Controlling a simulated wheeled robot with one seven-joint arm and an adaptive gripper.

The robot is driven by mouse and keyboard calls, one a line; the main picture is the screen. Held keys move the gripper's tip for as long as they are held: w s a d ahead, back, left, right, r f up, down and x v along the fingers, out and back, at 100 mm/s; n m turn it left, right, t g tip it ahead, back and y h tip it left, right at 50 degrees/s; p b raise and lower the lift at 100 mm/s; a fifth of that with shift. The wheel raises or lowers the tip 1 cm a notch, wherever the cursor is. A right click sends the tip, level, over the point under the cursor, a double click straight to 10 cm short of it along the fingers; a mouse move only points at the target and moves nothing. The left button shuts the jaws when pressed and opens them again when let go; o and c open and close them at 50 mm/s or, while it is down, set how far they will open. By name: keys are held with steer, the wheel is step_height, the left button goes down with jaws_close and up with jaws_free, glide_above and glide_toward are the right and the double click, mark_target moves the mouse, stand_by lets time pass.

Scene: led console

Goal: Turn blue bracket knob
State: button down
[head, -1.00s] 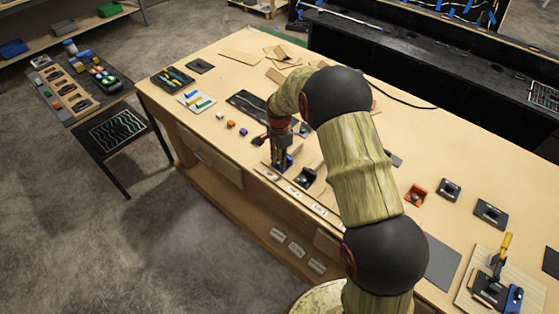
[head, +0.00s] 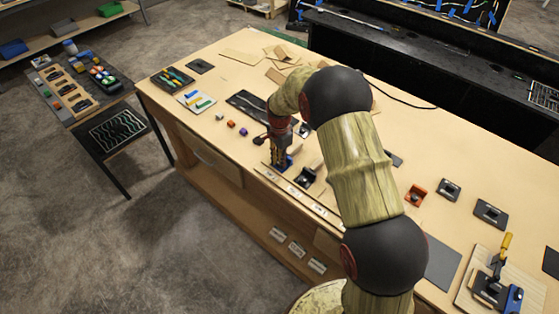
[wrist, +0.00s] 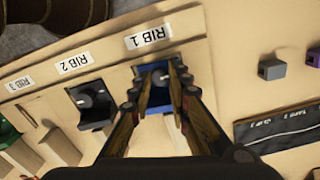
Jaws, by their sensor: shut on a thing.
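The blue bracket (wrist: 158,67) sits on the bench beside the RIB 1 label in the wrist view. Its round grey knob (wrist: 160,78) shows between my fingers. My gripper (wrist: 160,73) points down over the bracket and is shut on the knob, one finger on each side. In the head view my gripper (head: 279,158) hides much of the blue bracket (head: 289,161), with only a blue part showing beside the fingers.
A black bracket with a knob (wrist: 89,97) stands beside RIB 2, close to my gripper. Small purple (wrist: 271,68) and grey blocks and a dark strip (wrist: 285,128) lie on the other side. An orange bracket (head: 415,194) stands farther right on the bench.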

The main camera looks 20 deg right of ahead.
steer(key=shift+w+r, duration=0.3)
steer(key=shift+r, duration=0.05)
steer(key=c, duration=2)
jaws_free()
steer(key=shift+c, duration=0.2)
steer(key=o, duration=0.4)
steer(key=shift+s+f, duration=0.2)
steer(key=shift+s, duration=0.05)
step_height(320, 180, up, 12)
